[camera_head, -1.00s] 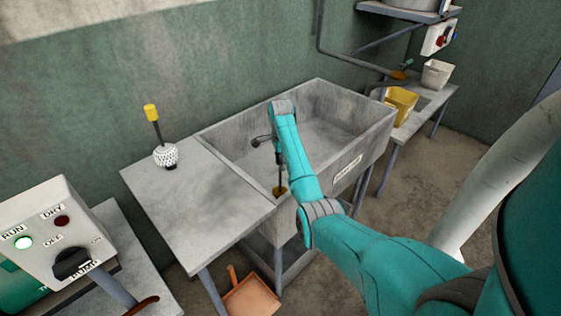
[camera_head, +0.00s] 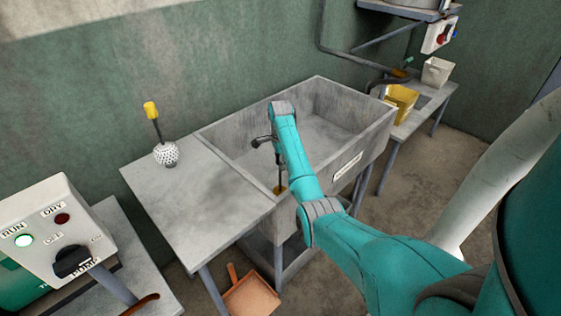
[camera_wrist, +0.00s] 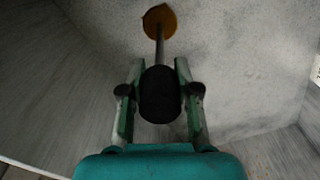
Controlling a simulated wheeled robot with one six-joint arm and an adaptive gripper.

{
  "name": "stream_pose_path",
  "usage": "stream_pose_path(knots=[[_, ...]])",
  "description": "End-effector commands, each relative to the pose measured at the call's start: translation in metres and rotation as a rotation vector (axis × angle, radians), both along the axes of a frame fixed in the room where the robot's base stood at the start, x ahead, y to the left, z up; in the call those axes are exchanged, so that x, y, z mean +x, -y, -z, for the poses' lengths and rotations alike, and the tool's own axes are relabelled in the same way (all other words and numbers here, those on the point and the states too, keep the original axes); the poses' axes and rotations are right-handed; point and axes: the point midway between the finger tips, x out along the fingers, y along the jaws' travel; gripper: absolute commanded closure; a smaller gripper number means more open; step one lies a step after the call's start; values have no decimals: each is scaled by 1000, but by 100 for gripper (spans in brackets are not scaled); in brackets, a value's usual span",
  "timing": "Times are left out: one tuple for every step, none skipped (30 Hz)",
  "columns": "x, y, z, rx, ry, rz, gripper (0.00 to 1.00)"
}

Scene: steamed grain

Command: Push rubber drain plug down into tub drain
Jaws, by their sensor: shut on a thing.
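My gripper (camera_wrist: 160,88) is shut on a black knob (camera_wrist: 160,108), one finger on each side. A thin rod (camera_wrist: 160,48) runs from the knob to a round orange-brown disc (camera_wrist: 160,19) on the tub's inner surface. In the head view the disc (camera_head: 279,189) sits at the near left inside the grey tub (camera_head: 353,117), and the dark rod (camera_head: 278,165) rises from it. I cannot tell whether the disc is the plug's base or the drain fitting. No separate drain opening shows. My forearm hides part of the tub.
A grey table (camera_head: 190,200) left of the tub holds a white dotted ball with a yellow-topped handle (camera_head: 165,153). A control box (camera_head: 52,235) stands at lower left. A dustpan (camera_head: 250,297) lies below. Yellow (camera_head: 400,103) and white (camera_head: 436,72) containers stand on a bench at right.

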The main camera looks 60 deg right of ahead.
Motion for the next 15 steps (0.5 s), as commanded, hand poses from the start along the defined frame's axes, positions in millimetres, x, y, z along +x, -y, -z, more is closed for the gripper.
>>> stream_pose_path(knots=[[0,0,1,0,0,0,100],[0,0,2,0,0,0,100],[0,0,3,0,0,0,100],[0,0,3,0,0,0,100],[0,0,4,0,0,0,100],[0,0,5,0,0,0,100],[0,0,6,0,0,0,100],[0,0,7,-1,1,0,100],[0,0,7,-1,1,0,64],[0,0,7,-1,1,0,57],[0,0,7,-1,1,0,49],[0,0,7,-1,1,0,40],[0,0,7,-1,1,0,40],[0,0,7,-1,1,0,40],[0,0,7,-1,1,0,40]])
